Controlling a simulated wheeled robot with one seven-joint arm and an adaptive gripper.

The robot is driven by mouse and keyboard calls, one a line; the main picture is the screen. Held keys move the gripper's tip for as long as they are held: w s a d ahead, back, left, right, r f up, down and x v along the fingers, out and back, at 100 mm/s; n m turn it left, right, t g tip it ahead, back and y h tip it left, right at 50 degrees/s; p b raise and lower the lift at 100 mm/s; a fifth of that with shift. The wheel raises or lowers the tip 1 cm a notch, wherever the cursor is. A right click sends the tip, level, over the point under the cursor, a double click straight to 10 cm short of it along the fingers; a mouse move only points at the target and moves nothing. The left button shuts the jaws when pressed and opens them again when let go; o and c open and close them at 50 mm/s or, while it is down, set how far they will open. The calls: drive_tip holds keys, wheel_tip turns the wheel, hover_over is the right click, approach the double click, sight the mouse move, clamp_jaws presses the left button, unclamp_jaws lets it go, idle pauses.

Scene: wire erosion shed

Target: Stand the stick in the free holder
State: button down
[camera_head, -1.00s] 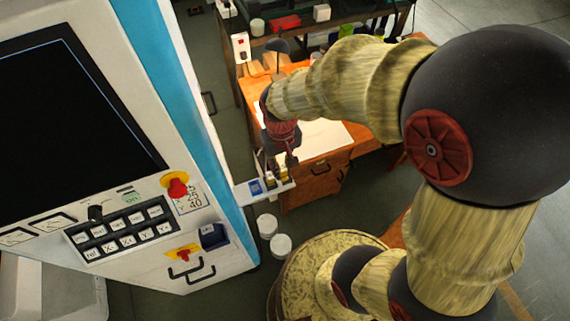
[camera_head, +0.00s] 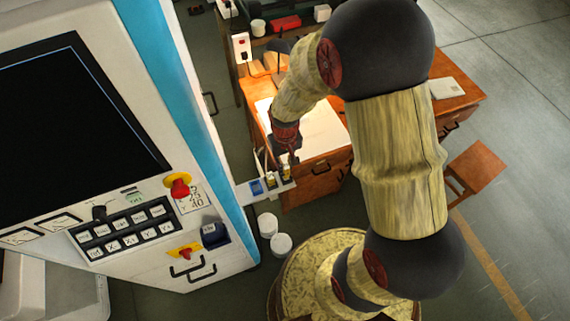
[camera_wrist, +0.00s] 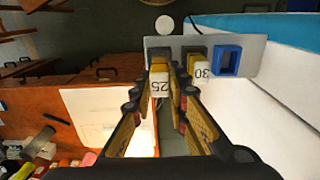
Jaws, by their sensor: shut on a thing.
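My gripper (camera_wrist: 165,112) is shut on a yellow stick with a white end marked 25 (camera_wrist: 160,86). In the head view my gripper (camera_head: 287,160) is low over the right end of a pale shelf. In the wrist view the shelf (camera_wrist: 256,48) bears a blue holder (camera_wrist: 218,62), a dark holder (camera_wrist: 203,50) and a grey holder (camera_wrist: 150,52). The blue holder looks empty. A stick marked 30 (camera_wrist: 201,70) stands in the dark one. The held stick lines up with the grey holder; I cannot tell whether its lower end is inside.
The shelf juts from a white machine with a blue stripe (camera_head: 165,70). A wooden desk (camera_head: 312,185) with a white sheet (camera_head: 320,130) stands close behind. Two white round tubs (camera_head: 268,224) are on the floor below the shelf.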

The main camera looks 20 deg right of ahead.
drive_tip(key=shift+f, duration=0.1)
drive_tip(key=shift+f+b, duration=0.35)
drive_tip(key=shift+f, duration=0.05)
drive_tip(key=shift+f, duration=0.15)
drive_tip(key=c, duration=1.8)
unclamp_jaws()
drive_tip(key=shift+o, duration=0.3)
